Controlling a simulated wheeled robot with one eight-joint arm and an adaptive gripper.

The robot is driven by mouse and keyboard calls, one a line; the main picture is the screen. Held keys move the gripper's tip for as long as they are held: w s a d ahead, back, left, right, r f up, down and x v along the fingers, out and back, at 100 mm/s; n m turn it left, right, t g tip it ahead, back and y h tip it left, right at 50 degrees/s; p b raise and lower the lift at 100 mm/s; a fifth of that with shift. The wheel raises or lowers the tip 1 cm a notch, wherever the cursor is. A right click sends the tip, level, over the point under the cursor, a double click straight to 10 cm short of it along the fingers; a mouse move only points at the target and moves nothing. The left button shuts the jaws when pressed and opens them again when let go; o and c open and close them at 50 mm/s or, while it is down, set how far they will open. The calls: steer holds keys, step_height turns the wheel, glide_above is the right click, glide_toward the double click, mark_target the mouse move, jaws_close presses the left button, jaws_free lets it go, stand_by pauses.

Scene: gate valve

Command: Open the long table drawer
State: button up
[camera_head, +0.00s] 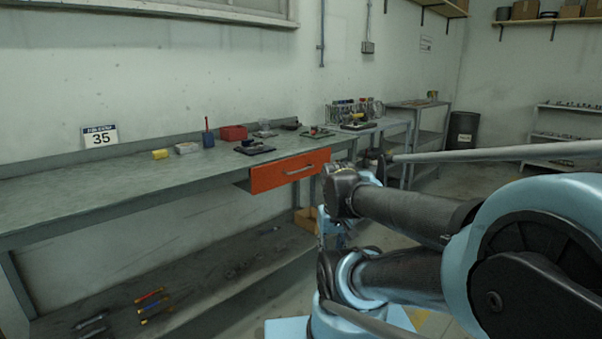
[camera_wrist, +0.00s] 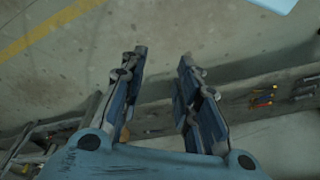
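The long table (camera_head: 130,190) runs along the wall on the left of the head view. Its orange-red drawer front (camera_head: 270,178) sits under the tabletop near the far right end. A pale bar handle (camera_head: 299,170) is on the drawer front.
Small items, including a red box (camera_head: 233,133) and a yellow cylinder (camera_head: 160,154), stand on the tabletop. A lower shelf (camera_head: 230,270) holds several tools. A cardboard box (camera_head: 306,220) lies below the drawer. A dark bin (camera_head: 462,131) stands at the back right.

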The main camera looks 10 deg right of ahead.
steer(key=w+a+r+m+t+y, duration=0.1)
steer(key=w+a+r+y, duration=0.15)
steer(key=w, duration=0.35)
steer(key=w+a+r+m+t+y, duration=0.1)
steer(key=w+a+r+m, duration=0.15)
steer(key=w, duration=0.35)
steer(key=m+t+y, duration=0.6)
steer(key=m+t, duration=0.2)
glide_toward(301, 170)
steer(key=shift+n, duration=0.25)
steer(key=x, duration=1)
steer(key=shift+w+d+f, duration=0.1)
steer(key=shift+w+f, duration=0.1)
steer(key=shift+w, duration=0.25)
jaws_close()
